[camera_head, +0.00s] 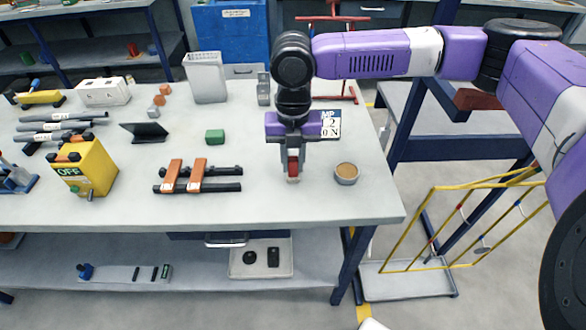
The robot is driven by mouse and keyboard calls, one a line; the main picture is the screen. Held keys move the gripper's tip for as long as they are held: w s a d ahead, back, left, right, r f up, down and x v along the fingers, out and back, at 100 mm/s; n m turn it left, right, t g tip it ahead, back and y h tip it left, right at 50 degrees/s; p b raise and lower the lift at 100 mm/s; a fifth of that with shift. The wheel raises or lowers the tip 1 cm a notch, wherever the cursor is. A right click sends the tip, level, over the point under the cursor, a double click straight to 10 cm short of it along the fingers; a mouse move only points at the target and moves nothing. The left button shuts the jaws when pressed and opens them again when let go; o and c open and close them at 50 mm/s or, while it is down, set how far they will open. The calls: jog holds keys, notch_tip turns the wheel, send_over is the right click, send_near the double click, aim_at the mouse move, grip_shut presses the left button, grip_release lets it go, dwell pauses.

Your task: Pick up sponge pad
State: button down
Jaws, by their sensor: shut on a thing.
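My gripper (292,178) points straight down over the right part of the grey workbench (270,205). It is shut on a small reddish pad (293,167), which I take to be the sponge pad. The fingers hide most of it, so its full shape cannot be told. The fingertips are close to the bench top; whether the pad touches it is unclear.
A round tan-filled dish (346,173) stands just right of my gripper. A yellow OFF box (85,168) is farther left. A grey bin (205,77) stands behind.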

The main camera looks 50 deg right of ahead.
aim_at(293, 159)
jog(key=shift+r, duration=0.15)
notch_tip(293, 159, up, 20)
dwell(0.6)
dwell(2.1)
